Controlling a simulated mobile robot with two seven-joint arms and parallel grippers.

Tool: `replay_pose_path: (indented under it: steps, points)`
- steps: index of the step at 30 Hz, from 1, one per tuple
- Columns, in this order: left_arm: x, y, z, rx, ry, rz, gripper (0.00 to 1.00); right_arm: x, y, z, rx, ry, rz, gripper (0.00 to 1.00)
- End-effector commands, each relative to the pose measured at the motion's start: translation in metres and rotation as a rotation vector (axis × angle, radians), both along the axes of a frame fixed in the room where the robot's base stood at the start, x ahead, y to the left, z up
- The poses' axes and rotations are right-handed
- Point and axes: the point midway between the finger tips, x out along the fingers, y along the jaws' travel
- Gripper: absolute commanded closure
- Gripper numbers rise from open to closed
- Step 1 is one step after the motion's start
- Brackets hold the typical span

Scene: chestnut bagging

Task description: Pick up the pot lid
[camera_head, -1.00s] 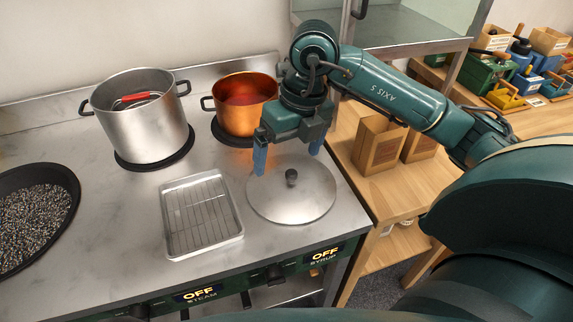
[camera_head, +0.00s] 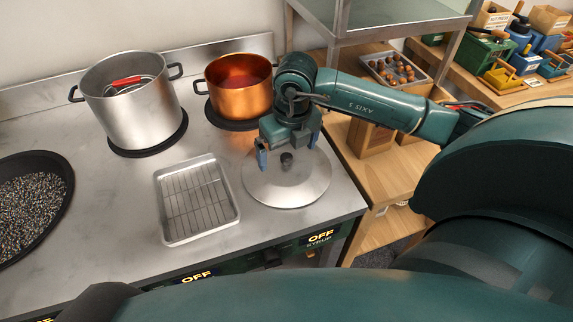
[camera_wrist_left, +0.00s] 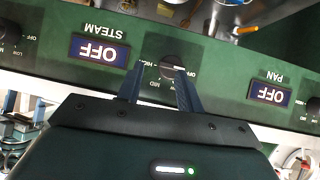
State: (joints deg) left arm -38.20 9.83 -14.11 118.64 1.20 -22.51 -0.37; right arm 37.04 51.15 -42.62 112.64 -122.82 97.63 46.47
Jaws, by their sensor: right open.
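The pot lid (camera_head: 300,188), a round steel disc, lies flat on the counter in the head view. Its dark knob (camera_head: 287,160) stands at its middle. My right gripper (camera_head: 288,153) is open above the lid, its blue fingers spread to either side of the knob. I cannot tell whether a finger touches the knob or lid. My left gripper (camera_wrist_left: 160,68) shows in the left wrist view with its two fingers apart and nothing held, facing the green control panel (camera_wrist_left: 225,62) near a dark knob.
A steel pot (camera_head: 135,115) with a red-handled item inside stands at the left. A copper pot (camera_head: 240,98) stands behind the lid. A wire-rack tray (camera_head: 190,240) lies left of the lid. A dark pan of pellets (camera_head: 62,200) is at far left.

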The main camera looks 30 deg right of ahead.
Motion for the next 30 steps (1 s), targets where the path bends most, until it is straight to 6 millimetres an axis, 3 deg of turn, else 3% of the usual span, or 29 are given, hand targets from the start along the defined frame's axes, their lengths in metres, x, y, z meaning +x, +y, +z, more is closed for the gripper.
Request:
replay_pose_path:
  steps: [6,13,30]
  points:
    - [-0.002,0.002,-0.003,0.003,0.016,0.008,0.64,0.004,0.001,-0.024,0.000,0.001,-0.001,0.00]
    - [-0.003,0.002,-0.006,0.005,0.023,0.010,0.64,0.004,0.001,-0.025,0.001,-0.001,0.001,0.00]
    - [-0.001,0.002,-0.001,0.002,0.011,0.012,0.64,0.003,0.001,-0.026,0.000,0.002,0.000,0.46]
